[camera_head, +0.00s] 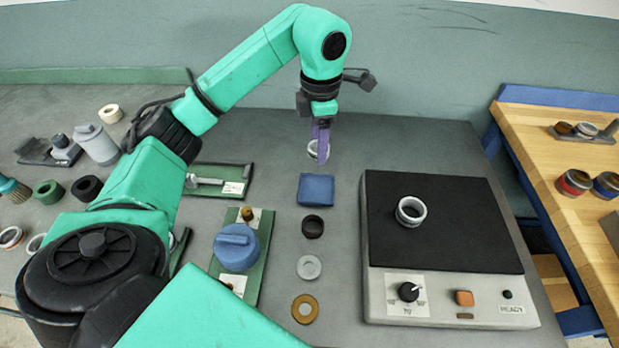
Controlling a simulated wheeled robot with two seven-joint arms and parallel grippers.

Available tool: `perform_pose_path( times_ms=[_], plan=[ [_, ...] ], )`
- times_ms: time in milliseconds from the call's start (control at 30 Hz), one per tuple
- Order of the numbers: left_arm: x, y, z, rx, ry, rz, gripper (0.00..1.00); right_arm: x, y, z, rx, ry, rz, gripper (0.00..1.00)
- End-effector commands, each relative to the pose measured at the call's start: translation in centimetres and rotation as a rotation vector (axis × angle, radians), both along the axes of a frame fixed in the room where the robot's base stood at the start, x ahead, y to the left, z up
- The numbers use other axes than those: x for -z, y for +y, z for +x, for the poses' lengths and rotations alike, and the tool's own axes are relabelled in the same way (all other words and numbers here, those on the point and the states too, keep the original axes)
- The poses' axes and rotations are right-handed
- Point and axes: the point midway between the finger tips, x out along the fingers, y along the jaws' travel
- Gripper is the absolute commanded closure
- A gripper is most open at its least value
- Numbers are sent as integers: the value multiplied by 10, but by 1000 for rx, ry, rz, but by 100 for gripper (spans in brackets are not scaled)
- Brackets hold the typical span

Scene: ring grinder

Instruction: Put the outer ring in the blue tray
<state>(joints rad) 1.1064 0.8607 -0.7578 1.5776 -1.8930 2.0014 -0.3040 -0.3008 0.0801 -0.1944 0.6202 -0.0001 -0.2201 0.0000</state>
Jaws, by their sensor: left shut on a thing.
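My left gripper (320,150) points down and is shut on a pale metal ring (312,150). The purple fingers partly hide this ring, and it appears to be above the table. The small blue tray (316,189) lies just in front of the gripper, nearer to me, and looks empty. Another silver ring (410,211) lies flat on the black top of a device at the right. I cannot tell from looks alone which ring is the outer ring. My right gripper is not in view.
In front of the tray lie a dark ring (313,227), a grey ring (309,267) and a brass ring (305,309) in a column. A blue round part (237,247) sits on a green plate to their left. The device (445,250) fills the right side.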

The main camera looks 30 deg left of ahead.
Motion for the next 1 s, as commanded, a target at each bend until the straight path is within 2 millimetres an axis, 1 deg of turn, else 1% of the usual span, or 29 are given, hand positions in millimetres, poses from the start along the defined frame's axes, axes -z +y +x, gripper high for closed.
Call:
perform_pose_path(
  times_ms=[33,67,100,200,300,367,500,600,800,900,933,967,1000],
  plan=[
    [18,1,-1,-1,8,1,100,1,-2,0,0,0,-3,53],
    [28,1,-2,0,7,2,100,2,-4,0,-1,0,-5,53],
    [37,1,-1,0,6,2,100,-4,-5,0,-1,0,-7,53],
    [66,1,-1,-1,6,2,100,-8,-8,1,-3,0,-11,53],
    [85,1,-1,-1,3,2,100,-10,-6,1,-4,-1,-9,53],
    [93,1,0,-1,1,1,100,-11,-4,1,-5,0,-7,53],
    [121,1,-1,-1,4,1,100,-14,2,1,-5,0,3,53],
    [133,1,0,-1,1,2,100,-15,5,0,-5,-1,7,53],
    [134,1,0,-1,-1,2,100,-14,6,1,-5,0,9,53],
    [138,1,0,-1,-1,2,100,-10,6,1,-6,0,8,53],
    [138,1,0,-1,-1,2,39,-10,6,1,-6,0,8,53],
    [137,1,0,-1,-1,2,30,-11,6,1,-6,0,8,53],
    [136,1,0,0,-1,2,30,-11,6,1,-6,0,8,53]
  ],
)
